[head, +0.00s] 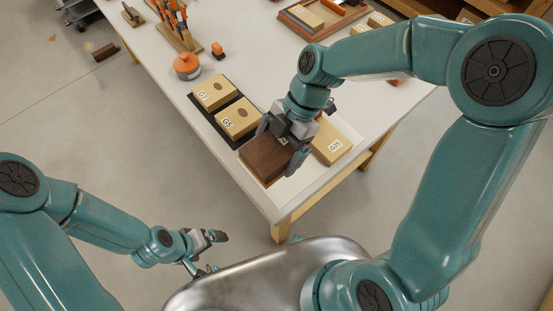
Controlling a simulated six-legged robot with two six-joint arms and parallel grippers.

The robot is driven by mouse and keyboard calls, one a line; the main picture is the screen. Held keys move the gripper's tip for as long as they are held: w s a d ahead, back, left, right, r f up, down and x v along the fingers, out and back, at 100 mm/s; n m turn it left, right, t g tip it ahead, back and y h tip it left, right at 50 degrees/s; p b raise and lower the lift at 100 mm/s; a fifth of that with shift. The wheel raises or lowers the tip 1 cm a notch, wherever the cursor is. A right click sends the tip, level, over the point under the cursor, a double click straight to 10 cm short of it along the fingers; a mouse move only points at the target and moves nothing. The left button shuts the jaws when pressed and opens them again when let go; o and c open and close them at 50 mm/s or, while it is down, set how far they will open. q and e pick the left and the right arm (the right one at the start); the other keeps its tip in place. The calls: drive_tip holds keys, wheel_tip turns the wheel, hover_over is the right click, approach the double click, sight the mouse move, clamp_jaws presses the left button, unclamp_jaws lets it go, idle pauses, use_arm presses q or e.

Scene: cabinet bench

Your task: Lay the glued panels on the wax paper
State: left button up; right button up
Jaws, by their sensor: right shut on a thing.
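My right gripper (281,143) is shut on a brown wooden block (264,165) above the near end of the bench. My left gripper (208,252) is open and empty, low beside the bench.
An orange-topped round container (187,66) and a small orange-and-dark item (217,50) stand farther along the bench. Orange clamps on a rack (177,30) stand behind them. A wooden tray (322,15) with panels is at the far side. A brown block (105,52) lies on the floor.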

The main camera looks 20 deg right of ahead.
wheel_tip(320, 180, down, 2)
drive_tip(key=shift+w+f, duration=0.1)
drive_tip(key=shift+w, duration=0.05)
wheel_tip(320, 180, down, 4)
drive_tip(key=shift+r, duration=0.25)
drive_tip(key=shift+f, duration=0.4)
drive_tip(key=shift+r, duration=0.1)
drive_tip(key=shift+b, duration=0.3)
drive_tip(key=o, duration=1.6)
drive_tip(key=shift+o, duration=0.2)
drive_tip(key=shift+r, duration=0.15)
drive_tip(key=v, duration=1.1)
drive_tip(key=shift+d+r, duration=0.25)
